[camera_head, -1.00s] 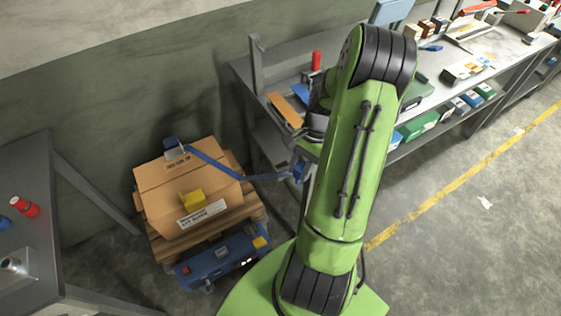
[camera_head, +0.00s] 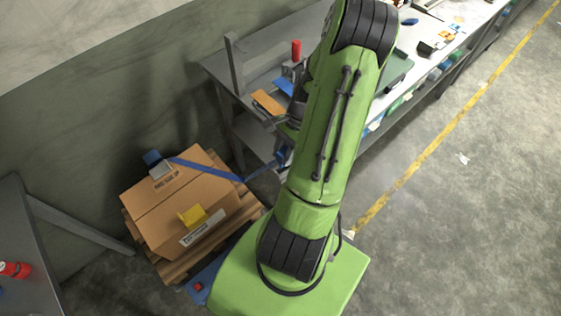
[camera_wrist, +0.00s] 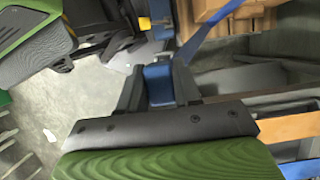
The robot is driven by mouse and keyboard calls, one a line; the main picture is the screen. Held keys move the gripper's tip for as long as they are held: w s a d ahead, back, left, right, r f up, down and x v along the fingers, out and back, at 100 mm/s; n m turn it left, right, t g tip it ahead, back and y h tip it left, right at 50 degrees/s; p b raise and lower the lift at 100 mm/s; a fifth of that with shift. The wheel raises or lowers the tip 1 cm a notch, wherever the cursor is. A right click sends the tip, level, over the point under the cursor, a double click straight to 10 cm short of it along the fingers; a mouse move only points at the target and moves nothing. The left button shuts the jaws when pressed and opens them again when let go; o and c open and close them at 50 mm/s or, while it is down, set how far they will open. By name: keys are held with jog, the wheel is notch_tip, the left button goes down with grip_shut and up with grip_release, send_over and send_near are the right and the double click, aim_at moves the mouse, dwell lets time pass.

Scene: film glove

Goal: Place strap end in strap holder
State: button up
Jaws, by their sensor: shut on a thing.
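A blue strap (camera_head: 212,170) runs from a blue and grey fitting (camera_head: 156,163) on a cardboard box (camera_head: 165,208), over the box's right edge, to my gripper (camera_head: 283,157). My gripper is mostly hidden behind my green arm in the head view. In the wrist view my gripper (camera_wrist: 158,85) is shut on the blue strap end (camera_wrist: 158,82), and the strap (camera_wrist: 212,32) leads away to the upper right. A yellow bracket (camera_head: 192,215) sits on the box's front part; I cannot tell which fitting is the strap holder.
The box stands on a wooden pallet (camera_head: 181,268). A blue case (camera_head: 203,281) lies in front, mostly hidden by my base. A grey workbench (camera_head: 262,62) with tools stands behind my arm. Another grey table (camera_head: 28,225) is at left.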

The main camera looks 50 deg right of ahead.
aim_at(282, 160)
jog(key=f, duration=0.4)
jog(key=shift+w+f, duration=0.25)
jog(key=shift+s, duration=0.1)
jog(key=shift+f+b, duration=0.15)
jog(key=shift+b, duration=0.15)
jog(key=o, duration=1.1)
jog(key=shift+c, duration=0.2)
